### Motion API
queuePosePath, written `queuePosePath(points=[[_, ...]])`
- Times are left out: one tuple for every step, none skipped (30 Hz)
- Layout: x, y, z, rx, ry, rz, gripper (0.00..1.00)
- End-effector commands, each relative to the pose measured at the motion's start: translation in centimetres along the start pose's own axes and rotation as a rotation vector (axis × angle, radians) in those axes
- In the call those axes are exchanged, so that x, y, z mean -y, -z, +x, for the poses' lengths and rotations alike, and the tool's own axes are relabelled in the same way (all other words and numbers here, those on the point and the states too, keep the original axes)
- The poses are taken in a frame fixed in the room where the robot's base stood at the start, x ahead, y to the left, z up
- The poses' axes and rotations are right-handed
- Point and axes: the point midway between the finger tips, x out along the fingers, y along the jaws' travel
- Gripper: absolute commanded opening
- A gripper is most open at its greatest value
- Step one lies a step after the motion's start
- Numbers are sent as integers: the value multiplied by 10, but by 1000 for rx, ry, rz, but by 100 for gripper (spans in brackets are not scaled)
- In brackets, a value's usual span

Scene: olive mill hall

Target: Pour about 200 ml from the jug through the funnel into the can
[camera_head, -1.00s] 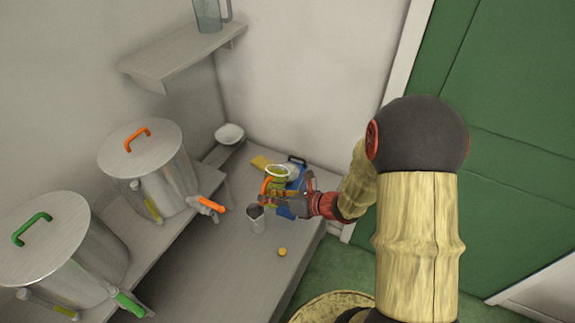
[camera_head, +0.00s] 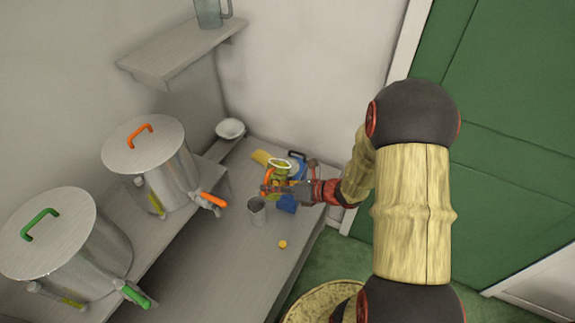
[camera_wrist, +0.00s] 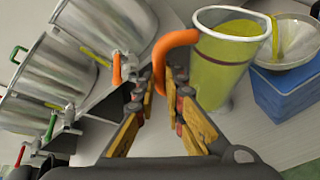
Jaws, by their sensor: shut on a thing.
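My gripper (camera_wrist: 165,105) is shut on the orange handle of the clear jug (camera_wrist: 215,75); in the head view the jug (camera_head: 279,178) is mostly behind my gripper (camera_head: 272,188). Yellow-green liquid stands high in the jug, close to the rim. The grey funnel (camera_wrist: 270,52) sits over the blue can (camera_wrist: 290,100), just right of the jug in the wrist view. A yellow-green streak shows inside the funnel; I cannot tell whether it is flowing liquid.
The front bench is clear.

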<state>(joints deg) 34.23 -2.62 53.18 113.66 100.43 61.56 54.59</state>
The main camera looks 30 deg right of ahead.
Motion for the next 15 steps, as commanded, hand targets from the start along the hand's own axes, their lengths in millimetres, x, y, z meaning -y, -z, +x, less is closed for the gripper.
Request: queuePosePath(points=[[1, -4, -1, 0, -4, 10, 0], [1, -5, -2, -2, -7, 18, 0], [2, -6, -2, -5, -13, 31, 0], [2, -7, -3, -8, -17, 39, 0], [2, -9, -3, -10, -20, 48, 0], [1, -11, -4, -12, -24, 59, 0], [1, -12, -4, -13, -27, 66, 0], [0, -13, -5, -15, -30, 73, 0], [0, -14, -5, -17, -34, 81, 0], [0, -14, -6, -18, -36, 86, 0], [0, -14, -6, -19, -38, 91, 0], [0, -15, -6, -20, -41, 98, 0], [0, -15, -6, -21, -42, 103, 0], [0, -16, -6, -22, -44, 107, 0], [0, -16, -7, -23, -46, 111, 0]])
